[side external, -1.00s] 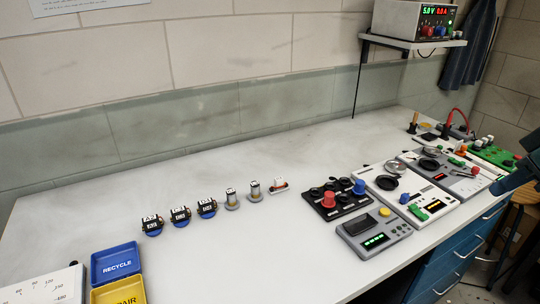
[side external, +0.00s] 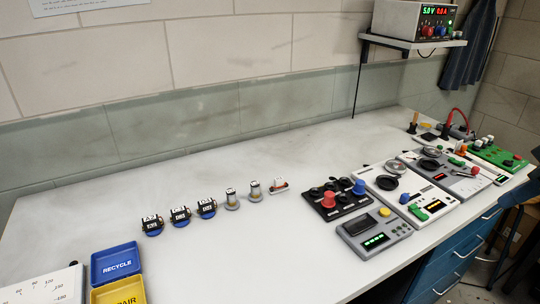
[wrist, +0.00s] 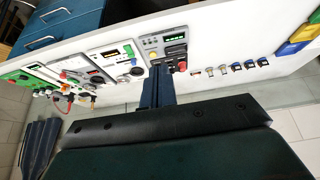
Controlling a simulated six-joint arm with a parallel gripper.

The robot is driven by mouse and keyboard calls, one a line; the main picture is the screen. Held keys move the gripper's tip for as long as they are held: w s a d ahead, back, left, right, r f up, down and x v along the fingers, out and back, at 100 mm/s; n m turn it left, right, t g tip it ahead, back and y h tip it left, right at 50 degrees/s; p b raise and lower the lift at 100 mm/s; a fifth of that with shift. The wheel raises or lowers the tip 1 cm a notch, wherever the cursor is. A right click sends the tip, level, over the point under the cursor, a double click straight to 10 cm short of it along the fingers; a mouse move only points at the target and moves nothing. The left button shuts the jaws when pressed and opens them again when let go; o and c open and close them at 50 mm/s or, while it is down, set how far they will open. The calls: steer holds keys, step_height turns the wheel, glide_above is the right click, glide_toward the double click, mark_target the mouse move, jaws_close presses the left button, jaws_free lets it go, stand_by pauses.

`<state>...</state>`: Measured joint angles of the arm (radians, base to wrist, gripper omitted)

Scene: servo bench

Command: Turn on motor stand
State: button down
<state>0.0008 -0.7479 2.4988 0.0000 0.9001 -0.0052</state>
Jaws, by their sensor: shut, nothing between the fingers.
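I cannot tell for certain which device is the motor stand. In the side view the gripper itself is out of frame.
A grey box (side external: 375,234) with a yellow button and a black board (side external: 335,199) with red and blue knobs stand nearer. Servos (side external: 180,215), a blue bin (side external: 116,262) and a yellow bin (side external: 119,291) are left. A power supply (side external: 415,20) reads 5.0 V.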

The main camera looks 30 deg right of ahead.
steer(key=shift+w, duration=0.1)
steer(key=n+g, duration=0.4)
steer(key=n, duration=1.4)
glide_above(414, 206)
steer(key=s, duration=0.2)
step_height(414, 206, down, 7)
steer(key=shift+s+f, duration=0.15)
steer(key=shift+f, duration=0.05)
steer(key=shift+d+f, duration=0.1)
steer(key=shift+f, duration=0.1)
steer(key=f, duration=0.4)
steer(key=w+f, duration=0.1)
steer(key=f, duration=0.4)
steer(key=w+f, duration=0.1)
steer(key=f, duration=0.3)
steer(key=shift+f, duration=0.25)
